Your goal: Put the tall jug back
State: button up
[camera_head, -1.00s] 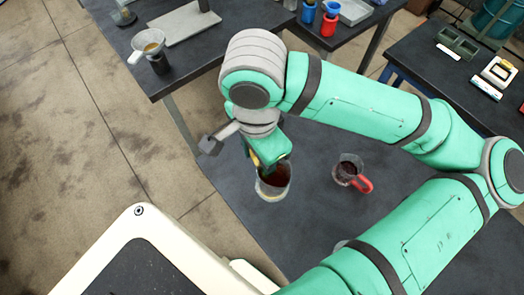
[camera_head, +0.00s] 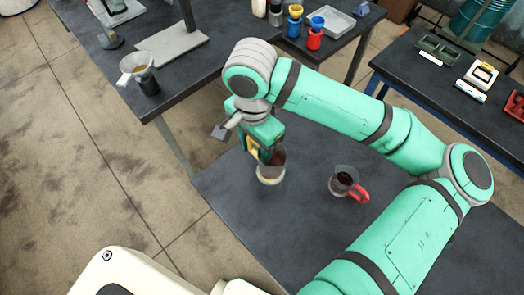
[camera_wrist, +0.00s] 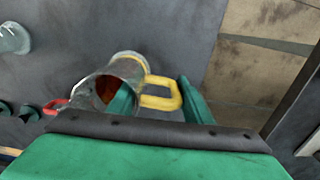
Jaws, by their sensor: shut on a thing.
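The tall jug (camera_head: 270,171) is clear, with dark reddish-brown liquid and a yellow handle. It looks roughly upright over the left part of the dark table (camera_head: 310,235); I cannot tell whether its base touches. My gripper (camera_head: 256,152) is shut on its yellow handle, which also shows between the green fingers in the wrist view (camera_wrist: 160,98). A second clear jug with a red handle (camera_head: 358,192) and dark liquid stands to the right, apart from it. In the wrist view its red handle (camera_wrist: 53,106) shows beside the held jug, which partly hides it.
A farther dark table holds a glass dripper (camera_head: 137,68) and a grey stand (camera_head: 165,45). Red and blue cups (camera_head: 314,38) and a grey tray (camera_head: 333,22) are behind. Another bench (camera_head: 455,90) is at the right. The table between the two jugs is clear.

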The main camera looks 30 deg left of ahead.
jog(key=w+f, duration=0.4)
jog(key=f, duration=0.1)
jog(key=shift+a+f, duration=0.1)
jog(key=shift+a, duration=0.1)
jog(key=shift+w+f, duration=0.15)
jog(key=shift+f, duration=1.5)
jog(key=shift+f, duration=0.1)
jog(key=o, duration=1.4)
notch_tip(320, 180, up, 12)
jog(key=shift+r, duration=0.15)
